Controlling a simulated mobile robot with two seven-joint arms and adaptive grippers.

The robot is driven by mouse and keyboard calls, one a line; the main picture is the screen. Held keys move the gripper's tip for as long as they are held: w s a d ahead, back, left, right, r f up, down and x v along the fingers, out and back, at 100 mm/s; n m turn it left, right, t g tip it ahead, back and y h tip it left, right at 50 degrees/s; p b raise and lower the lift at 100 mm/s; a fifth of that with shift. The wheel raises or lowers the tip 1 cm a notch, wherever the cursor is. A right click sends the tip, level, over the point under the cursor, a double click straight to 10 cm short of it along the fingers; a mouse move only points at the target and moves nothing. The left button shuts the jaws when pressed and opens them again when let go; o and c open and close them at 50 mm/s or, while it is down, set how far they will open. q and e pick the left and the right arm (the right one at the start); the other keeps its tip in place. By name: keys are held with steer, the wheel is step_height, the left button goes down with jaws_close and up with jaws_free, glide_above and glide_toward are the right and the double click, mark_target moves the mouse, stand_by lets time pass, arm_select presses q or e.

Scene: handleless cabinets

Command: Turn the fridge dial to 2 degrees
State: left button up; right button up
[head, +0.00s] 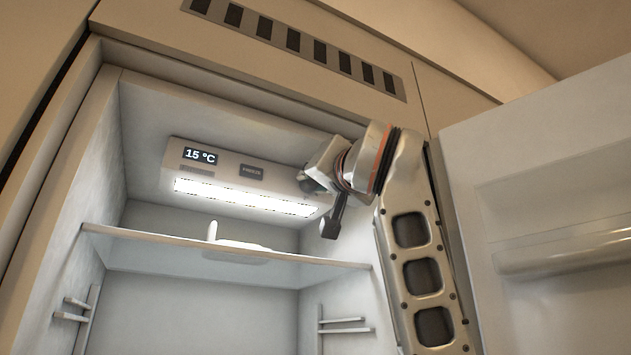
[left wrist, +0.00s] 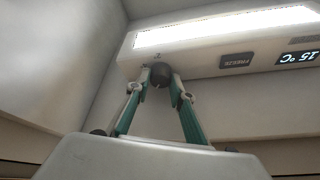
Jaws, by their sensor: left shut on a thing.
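The fridge dial (left wrist: 160,72) is a dark round knob under the panel in the left wrist view. The fingers of my left gripper (left wrist: 161,80) are shut on it, one on each side. In the head view my left gripper (head: 311,181) is at the right end of the lit control panel (head: 228,172) and hides most of the dial. The display (head: 200,156) reads 15 °C; it also shows, upside down, in the left wrist view (left wrist: 298,58). My right gripper is not in view.
The fridge door (head: 545,200) stands open at the right. A glass shelf (head: 140,250) below the panel bears a white object (head: 236,245). A FREEZE button (head: 251,171) sits beside the display. The fridge's side wall is close to my left gripper.

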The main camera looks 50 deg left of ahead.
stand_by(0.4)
arm_select(q)
steer(key=o, duration=1.1)
steer(key=shift+n, duration=0.3)
